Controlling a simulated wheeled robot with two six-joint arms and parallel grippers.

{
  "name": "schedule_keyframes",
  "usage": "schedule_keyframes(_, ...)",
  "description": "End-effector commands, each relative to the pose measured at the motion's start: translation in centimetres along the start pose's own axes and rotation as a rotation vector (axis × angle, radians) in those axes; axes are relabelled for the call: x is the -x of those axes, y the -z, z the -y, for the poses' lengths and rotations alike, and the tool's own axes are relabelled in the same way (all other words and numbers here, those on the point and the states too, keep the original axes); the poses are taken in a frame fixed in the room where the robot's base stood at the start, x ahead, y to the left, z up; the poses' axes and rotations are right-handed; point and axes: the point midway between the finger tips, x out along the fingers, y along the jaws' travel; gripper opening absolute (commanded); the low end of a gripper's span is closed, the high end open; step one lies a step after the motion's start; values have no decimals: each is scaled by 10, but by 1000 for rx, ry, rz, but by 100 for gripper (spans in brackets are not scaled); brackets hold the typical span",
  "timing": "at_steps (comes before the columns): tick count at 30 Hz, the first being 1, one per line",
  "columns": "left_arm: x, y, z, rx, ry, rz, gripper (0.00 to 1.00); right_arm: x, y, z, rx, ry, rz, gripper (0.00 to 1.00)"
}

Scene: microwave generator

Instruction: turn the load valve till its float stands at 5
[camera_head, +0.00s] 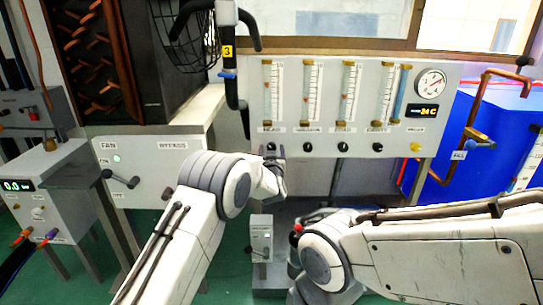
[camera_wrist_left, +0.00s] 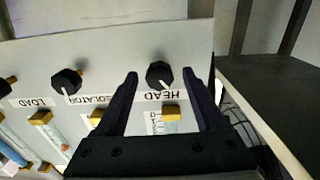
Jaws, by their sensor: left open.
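The load valve (camera_head: 342,148) is a black knob under the third flow tube from the left on the grey panel. It also shows, cut off, at the left edge of the left wrist view (camera_wrist_left: 6,87). The load flow tube (camera_head: 348,92) stands above it; its float reading is too small to tell. My left gripper (camera_head: 273,162) is at the panel's lower left, in front of the HEAD knob. In the left wrist view my left gripper (camera_wrist_left: 160,75) is open, its fingers either side of the HEAD knob (camera_wrist_left: 158,76); contact cannot be told. My right gripper is not visible.
The ISOLATOR knob (camera_wrist_left: 66,82) lies between the HEAD and load knobs. A blue tank (camera_head: 480,130) stands right; a bench (camera_head: 205,105) stands left. My right arm crosses the lower right.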

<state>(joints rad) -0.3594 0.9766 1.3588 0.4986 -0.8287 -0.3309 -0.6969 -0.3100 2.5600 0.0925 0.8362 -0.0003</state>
Motion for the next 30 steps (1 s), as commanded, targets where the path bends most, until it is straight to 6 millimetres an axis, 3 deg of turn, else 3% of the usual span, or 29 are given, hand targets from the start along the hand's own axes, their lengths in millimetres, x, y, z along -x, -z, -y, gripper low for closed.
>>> schedule_keyframes(18, 92, 2, 0, 0, -1, 1, 71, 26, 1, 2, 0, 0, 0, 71)
schedule_keyframes(30, 101, 1, 0, 0, -1, -1, 71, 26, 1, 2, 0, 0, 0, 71)
